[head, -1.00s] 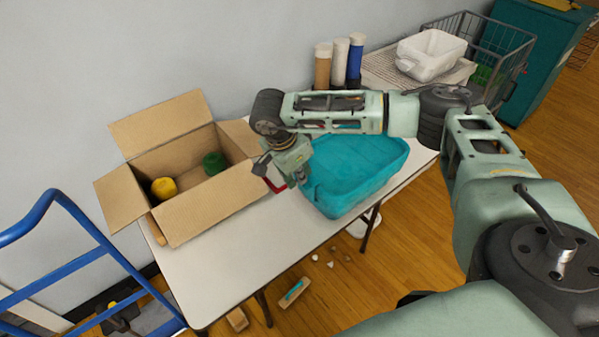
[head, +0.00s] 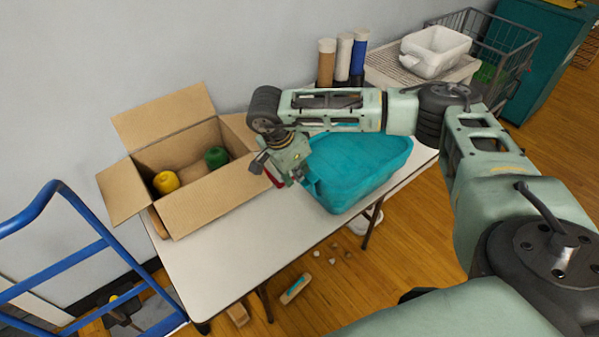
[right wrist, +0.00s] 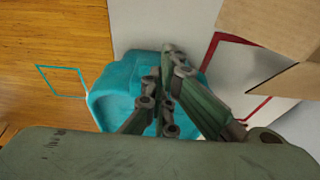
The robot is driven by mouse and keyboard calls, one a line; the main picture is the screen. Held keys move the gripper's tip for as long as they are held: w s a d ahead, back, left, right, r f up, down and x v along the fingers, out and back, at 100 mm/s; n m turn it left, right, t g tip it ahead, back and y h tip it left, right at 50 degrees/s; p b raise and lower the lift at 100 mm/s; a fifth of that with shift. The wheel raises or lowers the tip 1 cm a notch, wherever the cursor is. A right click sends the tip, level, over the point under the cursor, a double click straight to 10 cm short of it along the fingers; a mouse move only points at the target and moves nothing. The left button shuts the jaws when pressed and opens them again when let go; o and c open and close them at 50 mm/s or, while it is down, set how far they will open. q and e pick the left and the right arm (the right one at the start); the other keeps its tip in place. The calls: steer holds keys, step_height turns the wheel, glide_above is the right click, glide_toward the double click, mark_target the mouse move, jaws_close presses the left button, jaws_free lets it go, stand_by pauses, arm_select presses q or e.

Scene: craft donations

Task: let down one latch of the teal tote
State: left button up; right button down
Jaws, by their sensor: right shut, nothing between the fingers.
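The teal tote (head: 362,165) stands on the white table beneath my right forearm; its closed-looking top shows. My right gripper (head: 290,180) is at the tote's left end, pointing down, with its fingers shut and empty. In the right wrist view the closed fingers (right wrist: 166,62) are over the tote (right wrist: 112,92) and hide part of it. A thin red frame (right wrist: 212,48) shows beside the tote there, and a thin teal frame (right wrist: 62,68) on its other side. I cannot tell how either joins the tote. My left gripper is not in view.
An open cardboard box (head: 205,196) with a yellow and a green item stands left of the tote. Several tubes (head: 343,60) stand behind. A white bin (head: 437,50) is at the back right. A blue hand truck (head: 95,250) is at the left. The table front (head: 215,265) is clear.

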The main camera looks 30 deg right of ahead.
steer(key=shift+s+d+f, duration=0.1)
steer(key=shift+s+f, duration=0.2)
steer(key=shift+f, duration=0.15)
steer(key=shift+s+a+f+b, duration=0.15)
steer(key=shift+a+f+b, duration=0.3)
steer(key=shift+a+b, duration=0.1)
steer(key=shift+f, duration=0.15)
steer(key=shift+w+a+f+b, duration=0.1)
steer(key=shift+w+f+b, duration=0.1)
steer(key=shift+f+b, duration=0.4)
steer(key=shift+w+a+f+b, duration=0.1)
steer(key=shift+w+f+b, duration=0.05)
steer(key=shift+f+b, duration=0.4)
steer(key=shift+r, duration=0.1)
